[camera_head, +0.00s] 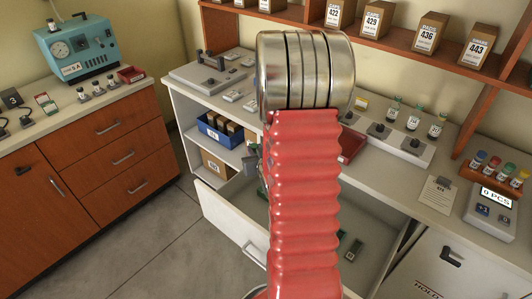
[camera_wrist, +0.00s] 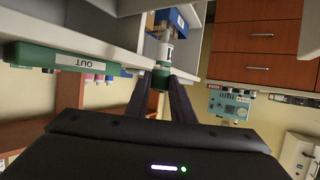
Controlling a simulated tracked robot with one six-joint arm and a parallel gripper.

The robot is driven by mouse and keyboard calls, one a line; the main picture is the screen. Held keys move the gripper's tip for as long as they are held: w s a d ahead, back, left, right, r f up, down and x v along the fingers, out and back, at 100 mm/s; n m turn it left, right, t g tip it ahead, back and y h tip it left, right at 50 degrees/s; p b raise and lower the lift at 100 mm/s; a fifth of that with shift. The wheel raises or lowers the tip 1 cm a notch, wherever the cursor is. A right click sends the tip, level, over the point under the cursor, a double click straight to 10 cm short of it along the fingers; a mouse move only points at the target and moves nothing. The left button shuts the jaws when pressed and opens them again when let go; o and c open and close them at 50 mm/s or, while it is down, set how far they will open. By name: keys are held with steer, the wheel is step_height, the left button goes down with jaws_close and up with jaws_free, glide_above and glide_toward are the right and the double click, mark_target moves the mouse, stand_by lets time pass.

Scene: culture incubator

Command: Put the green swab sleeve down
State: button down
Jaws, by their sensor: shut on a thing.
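In the wrist view, the two dark fingers of my gripper (camera_wrist: 162,82) are closed on the green swab sleeve (camera_wrist: 161,76). It shows a green end between the fingertips, with a pale, labelled length beyond it. In the head view my red arm covers most of the gripper; only a small grey part of it (camera_head: 252,160) shows at the arm's left edge, above the open drawer (camera_head: 232,222). I cannot make out the sleeve clearly there.
A blue bin (camera_head: 217,135) stands on the open shelf left of my arm. Small dark and green items (camera_head: 353,250) lie in the drawer. A green OUT tray (camera_wrist: 60,58) shows in the wrist view. Floor at left is clear.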

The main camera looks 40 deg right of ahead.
steer(key=w+a+r+n+y, duration=0.2)
steer(key=w+a, duration=0.1)
steer(key=a, duration=0.8)
steer(key=w+a+r+n+t+y, duration=0.1)
steer(key=w+a+r+n+y, duration=0.1)
steer(key=a, duration=1)
steer(key=w+a+r+n+y, duration=0.1)
steer(key=w+a+r, duration=0.3)
steer(key=a, duration=0.7)
steer(key=shift+w+a+n+t+y, duration=0.4)
steer(key=shift+w+y, duration=0.4)
steer(key=shift+w, duration=0.35)
steer(key=shift+a, duration=0.1)
